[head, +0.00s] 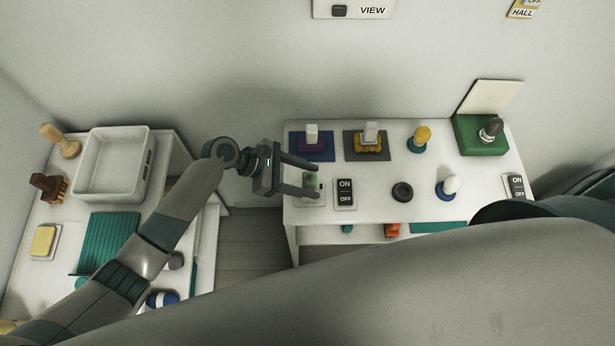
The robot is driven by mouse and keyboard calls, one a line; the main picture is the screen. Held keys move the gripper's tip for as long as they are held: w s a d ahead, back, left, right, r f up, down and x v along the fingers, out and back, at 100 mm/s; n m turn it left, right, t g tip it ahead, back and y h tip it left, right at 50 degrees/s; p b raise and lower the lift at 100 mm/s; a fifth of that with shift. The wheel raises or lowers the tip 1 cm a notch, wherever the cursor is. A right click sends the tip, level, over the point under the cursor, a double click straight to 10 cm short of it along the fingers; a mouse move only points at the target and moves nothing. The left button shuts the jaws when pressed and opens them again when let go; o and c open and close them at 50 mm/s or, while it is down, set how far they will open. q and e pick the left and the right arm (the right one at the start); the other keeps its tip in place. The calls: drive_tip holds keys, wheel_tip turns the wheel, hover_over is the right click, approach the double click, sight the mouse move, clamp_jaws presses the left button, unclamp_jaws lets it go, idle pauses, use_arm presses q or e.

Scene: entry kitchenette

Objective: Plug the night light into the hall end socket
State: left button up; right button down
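A small pale piece with a green glowing part (311,181), which looks like the night light, stands on a white plate (312,202) at the left end of the white table. My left gripper (316,180) reaches in from the left. Its two fingers are apart, one on the far side and one on the near side of the green piece, with visible gaps. I cannot tell whether the piece sits in a socket. A yellow HALL sign (522,9) is on the wall at the top right, partly cut off. No hall socket is clearly visible. My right gripper is not in view.
The table (370,207) holds an ON/OFF switch (345,193), a black ring (402,192), a white knob (451,185), a yellow knob (420,138) and a green box with its lid up (470,140). A side table with a white basin (112,165) stands left. My grey body blocks the foreground.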

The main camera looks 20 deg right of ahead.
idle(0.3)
use_arm(q)
drive_tip(key=shift+w+a+r, duration=0.2)
drive_tip(key=shift+a+r, duration=0.05)
drive_tip(key=shift+a, duration=0.2)
drive_tip(key=b+v, duration=0.5)
drive_tip(key=v, duration=1.1)
drive_tip(key=shift+r, duration=0.2)
